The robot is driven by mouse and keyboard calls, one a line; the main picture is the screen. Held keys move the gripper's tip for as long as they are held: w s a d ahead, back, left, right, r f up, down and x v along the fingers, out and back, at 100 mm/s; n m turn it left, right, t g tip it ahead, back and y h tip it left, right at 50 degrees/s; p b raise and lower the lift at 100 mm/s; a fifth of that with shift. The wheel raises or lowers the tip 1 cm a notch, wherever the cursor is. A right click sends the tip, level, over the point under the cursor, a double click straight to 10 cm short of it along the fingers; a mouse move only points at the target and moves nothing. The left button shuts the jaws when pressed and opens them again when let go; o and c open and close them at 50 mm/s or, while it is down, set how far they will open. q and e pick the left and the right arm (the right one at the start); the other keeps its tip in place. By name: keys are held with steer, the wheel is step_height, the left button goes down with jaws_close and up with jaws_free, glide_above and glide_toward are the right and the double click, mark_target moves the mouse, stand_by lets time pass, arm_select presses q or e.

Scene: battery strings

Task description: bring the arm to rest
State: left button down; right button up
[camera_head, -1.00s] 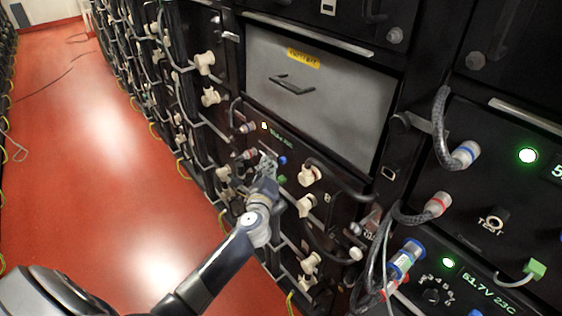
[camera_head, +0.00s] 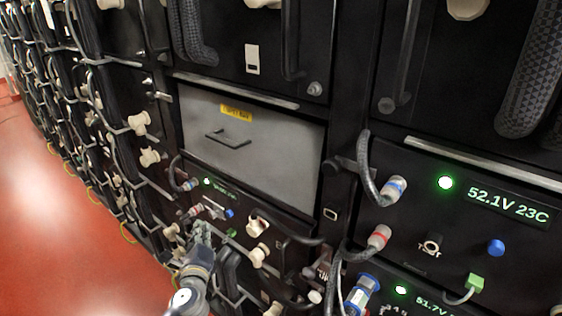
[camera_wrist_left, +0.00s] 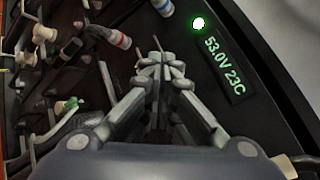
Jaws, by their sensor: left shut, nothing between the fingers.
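My left gripper (camera_head: 204,232) comes in low in the head view, in front of a battery module below the grey drawer (camera_head: 250,145). In the left wrist view the gripper (camera_wrist_left: 158,58) has its fingertips together with nothing between them. Behind it is the dark module face (camera_wrist_left: 190,65) with a green light and a display reading 53.0V 23C. I cannot tell whether the fingertips touch the panel. My right gripper is not in either view.
Racks with cream connectors (camera_head: 140,122) and looping cables run along the left. Right of the drawer is a module with a 52.1V 23C display (camera_head: 508,205), a blue-banded plug (camera_head: 393,189) and a red-banded plug (camera_head: 378,238). Red floor (camera_head: 60,220) is open at left.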

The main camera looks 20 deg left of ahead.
arm_select(q)
steer(key=s+d+f+n+g+h, duration=0.1)
steer(key=s+d+f+n+g, duration=0.3)
steer(key=f, duration=0.7)
steer(key=s+f+n+g+h, duration=0.1)
steer(key=s+f+h, duration=0.1)
steer(key=s+f, duration=0.75)
steer(key=s+d+f+n+g+h, duration=0.1)
steer(key=s+d+f+n+g, duration=0.15)
steer(key=f, duration=1.15)
steer(key=s+d+f+n+g+h, duration=0.1)
steer(key=s+f+n, duration=0.3)
steer(key=s, duration=0.7)
steer(key=s+d+f+n+g+h, duration=0.1)
steer(key=s+d+f+n+g, duration=0.2)
steer(key=s+f, duration=0.4)
steer(key=s+d+f+n+g, duration=0.3)
steer(key=s+d+f+n, duration=0.1)
steer(key=s, duration=1.2)
steer(key=shift+s+d+f+n+h+p, duration=0.2)
steer(key=shift+s+f+n+h+p, duration=0.15)
steer(key=shift+f, duration=0.55)
steer(key=shift+w, duration=0.1)
